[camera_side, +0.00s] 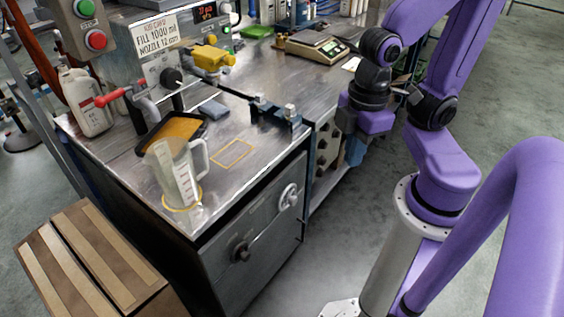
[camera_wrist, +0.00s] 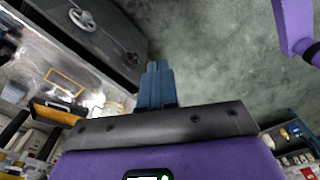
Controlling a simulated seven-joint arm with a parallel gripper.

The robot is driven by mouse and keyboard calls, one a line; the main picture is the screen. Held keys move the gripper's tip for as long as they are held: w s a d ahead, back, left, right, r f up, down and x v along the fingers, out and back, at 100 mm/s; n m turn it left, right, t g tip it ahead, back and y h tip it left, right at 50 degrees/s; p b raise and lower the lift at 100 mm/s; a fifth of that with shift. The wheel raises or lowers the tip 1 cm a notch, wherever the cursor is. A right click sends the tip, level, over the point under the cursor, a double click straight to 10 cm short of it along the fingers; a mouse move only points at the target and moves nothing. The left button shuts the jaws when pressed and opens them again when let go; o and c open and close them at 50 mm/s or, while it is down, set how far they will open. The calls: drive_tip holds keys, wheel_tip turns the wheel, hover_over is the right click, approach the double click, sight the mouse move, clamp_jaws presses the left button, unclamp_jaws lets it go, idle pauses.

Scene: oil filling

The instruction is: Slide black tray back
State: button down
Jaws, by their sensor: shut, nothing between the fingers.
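The black tray (camera_side: 140,148) sits on the metal bench top at the left in the side view, under the red-handled tap. It holds amber oil, and a clear measuring jug (camera_side: 178,172) stands in front and hides part of it. In the wrist view the tray (camera_wrist: 52,117) shows at the left with its amber oil. My gripper (camera_side: 355,151) hangs beyond the bench's right side, well apart from the tray. Its blue fingers (camera_wrist: 155,82) are shut and empty in the wrist view, pointing toward the floor beside the cabinet.
The jug stands on a yellow ring, and a yellow rectangle (camera_side: 232,154) is marked on the bare bench to its right. A dark fixture (camera_side: 275,113) stands at the bench's right edge. A white jug (camera_side: 87,103) is at the left; a scale (camera_side: 316,46) is farther back.

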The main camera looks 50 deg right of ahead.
drive_tip(key=shift+s+d+r+n, duration=0.2)
drive_tip(key=shift+s+d+n, duration=0.1)
drive_tip(key=shift+d, duration=0.1)
drive_tip(key=c, duration=1.8)
unclamp_jaws()
drive_tip(key=shift+w, duration=0.1)
drive_tip(key=o, duration=0.3)
drive_tip(key=w+a+f+n+t+y, duration=0.1)
drive_tip(key=w+f+n+t, duration=0.15)
drive_tip(key=w, duration=0.95)
drive_tip(key=w+a+f+n+t+y, duration=0.1)
drive_tip(key=w+a+f+n+t, duration=0.15)
drive_tip(key=w, duration=0.85)
drive_tip(key=shift+w+d+f+n+t+y, duration=0.1)
drive_tip(key=shift+w+d+f+n+t, duration=0.85)
drive_tip(key=shift+w+d, duration=1.5)
drive_tip(key=shift+w+d+f+n+t+y, duration=0.1)
drive_tip(key=shift+w+d+f+n+t, duration=0.35)
drive_tip(key=shift+w+d+f, duration=1.9)
drive_tip(key=shift+w+d+f+n+t+y, duration=0.1)
drive_tip(key=shift+w+d+f+n+t, duration=0.45)
drive_tip(key=shift+w+d, duration=1.95)
